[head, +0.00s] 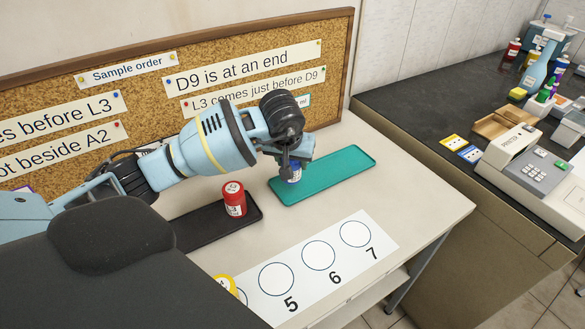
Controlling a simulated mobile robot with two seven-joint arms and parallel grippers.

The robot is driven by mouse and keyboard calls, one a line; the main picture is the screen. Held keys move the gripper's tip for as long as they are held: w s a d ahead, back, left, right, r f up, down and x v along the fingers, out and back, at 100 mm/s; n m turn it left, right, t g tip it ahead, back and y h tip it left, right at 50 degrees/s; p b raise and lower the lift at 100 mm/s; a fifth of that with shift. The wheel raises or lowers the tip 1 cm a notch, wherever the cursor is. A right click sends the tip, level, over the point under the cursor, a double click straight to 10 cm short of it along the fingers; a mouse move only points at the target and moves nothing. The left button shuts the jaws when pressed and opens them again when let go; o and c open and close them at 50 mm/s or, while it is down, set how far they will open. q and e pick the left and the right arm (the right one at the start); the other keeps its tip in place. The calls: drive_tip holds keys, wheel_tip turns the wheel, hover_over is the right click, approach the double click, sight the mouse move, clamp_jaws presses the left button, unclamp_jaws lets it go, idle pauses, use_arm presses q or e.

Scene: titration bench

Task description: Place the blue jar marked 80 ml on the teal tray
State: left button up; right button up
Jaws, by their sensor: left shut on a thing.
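My left gripper (290,168) reaches in from the left and is shut on a blue jar (294,176), most of which the fingers hide. I cannot read its marking. The jar is at the left part of the teal tray (340,172); I cannot tell whether it touches the tray or hangs just above it. The rest of the teal tray is empty. My right gripper is not in view.
A red jar (234,198) stands on a black tray (208,228) left of the teal tray. A white numbered strip (345,267) lies in front, with a yellow jar (224,285) partly hidden by my body. A corkboard (330,62) stands behind. A dark counter (420,95) is at right.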

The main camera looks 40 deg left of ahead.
sight(293, 167)
use_arm(q)
drive_tip(key=shift+w, duration=0.1)
drive_tip(key=shift+w+a, duration=0.15)
drive_tip(key=shift+w, duration=0.15)
drive_tip(key=shift+f, duration=1.75)
drive_tip(key=shift+f, duration=0.1)
drive_tip(key=shift+f, duration=0.15)
drive_tip(key=o, duration=1)
drive_tip(key=shift+r, duration=0.2)
drive_tip(key=shift+r, duration=0.3)
drive_tip(key=p+v, duration=0.1)
drive_tip(key=v, duration=1)
drive_tip(key=shift+s+r, duration=0.2)
